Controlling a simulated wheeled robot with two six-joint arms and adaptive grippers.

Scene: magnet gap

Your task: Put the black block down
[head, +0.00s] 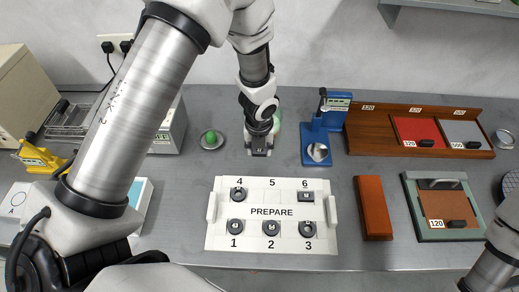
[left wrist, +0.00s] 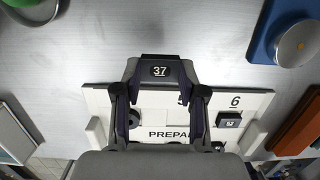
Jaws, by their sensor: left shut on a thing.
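A black block (left wrist: 160,71) with a white label reading 37 is between the fingertips of my left gripper (left wrist: 160,88) in the left wrist view. In the head view my left gripper (head: 260,138) is shut on it, behind the white tray's back edge. The white PREPARE tray (head: 212,240) has numbered places 1 to 6. Another black block (head: 304,197) sits at place 6. Dark round pieces sit at places 1, 2, 3 and 4. Place 5 looks empty. I cannot tell whether the held block touches the table. My right gripper is not in view.
A brown bar (head: 373,208) and a framed board (head: 437,236) lie right of the tray. A wooden rack (head: 365,135) stands behind. Bare table lies behind the tray.

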